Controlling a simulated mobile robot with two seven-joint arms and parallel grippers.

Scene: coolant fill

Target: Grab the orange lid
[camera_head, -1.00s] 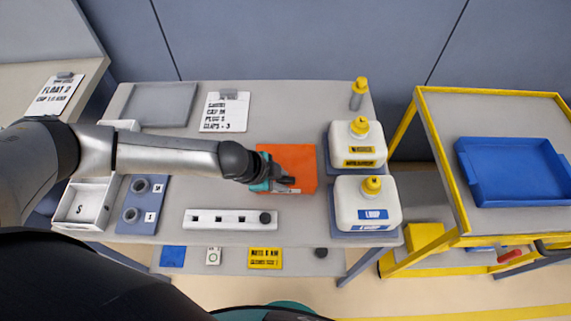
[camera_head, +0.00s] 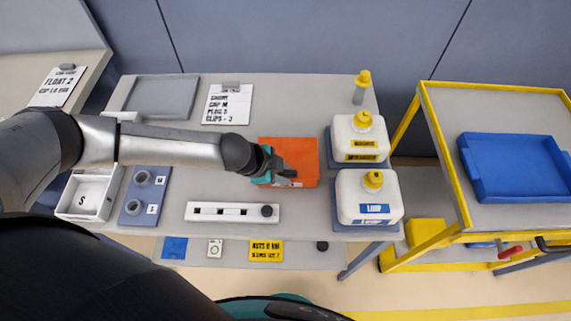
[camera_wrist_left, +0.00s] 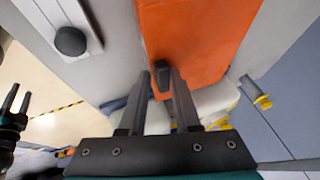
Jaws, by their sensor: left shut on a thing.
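The orange lid (camera_head: 304,153) is a flat orange square on the grey table, left of the two white jugs. It fills the upper middle of the left wrist view (camera_wrist_left: 205,35). A small dark handle (camera_wrist_left: 159,66) shows on it, between my left fingertips. My left gripper (camera_head: 292,178) is over the lid's lower part and is shut on that handle. The fingers hide part of the lid. My right gripper (camera_wrist_left: 17,100) shows at the left edge of the wrist view, with its two fingers apart and empty, away from the lid.
Two white jugs with yellow caps (camera_head: 368,195) stand close to the lid's right. A white strip with a black knob (camera_head: 233,212) lies in front. A white bin (camera_head: 91,193) and a grey tray (camera_head: 160,98) are at left. A yellow cart holds a blue tray (camera_head: 520,166).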

